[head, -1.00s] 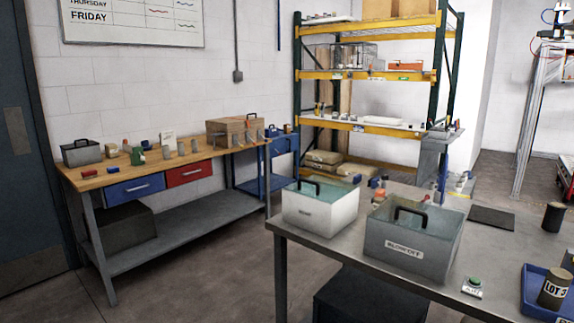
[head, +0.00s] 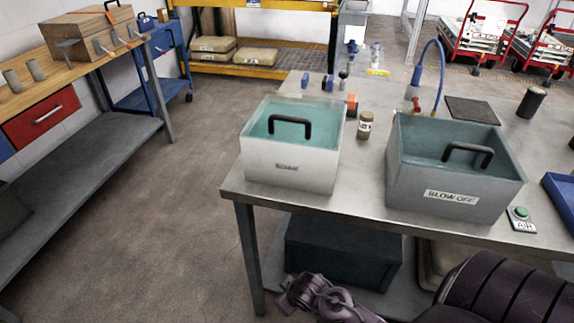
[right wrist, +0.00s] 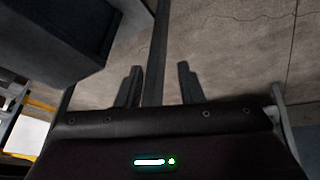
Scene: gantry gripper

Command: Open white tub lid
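The white tub (head: 290,168) stands upright near the left front corner of the grey metal table in the head view. Its top is covered by a clear teal lid (head: 262,122) with a black arched handle (head: 290,122). The lid looks seated on the rim. My right gripper (right wrist: 159,80) shows in the right wrist view with its two dark fingers apart and nothing between them. It is over the floor, away from the tub. My left gripper is in neither current view.
A grey tub (head: 412,180) labelled BLOW OFF, with a black handle, stands right of the white tub. A small jar (head: 365,125) sits between and behind them. A dark bin (head: 340,255) is below the table.

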